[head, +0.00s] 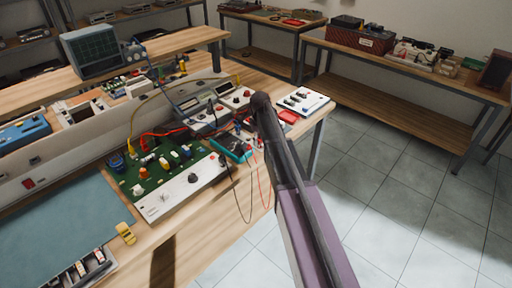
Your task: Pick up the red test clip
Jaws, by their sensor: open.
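I cannot single out a red test clip for certain. A small red piece (289,117) lies near the right end of the workbench, beside my arm, but its shape is too small to read. A thin red lead (269,190) and a black lead hang over the bench's front edge near a teal meter (231,147). Any clip on the red lead is too small to make out. My arm reaches from the bottom right up to the bench's right end and covers part of it. I cannot see my gripper's fingers.
A green circuit board (164,181) with a white front panel lies mid-bench. Bench instruments (195,108) and tangled leads stand behind it. A white tray (318,100) is at the right end. A yellow piece (125,233) lies near the front. The tiled floor (405,190) is clear.

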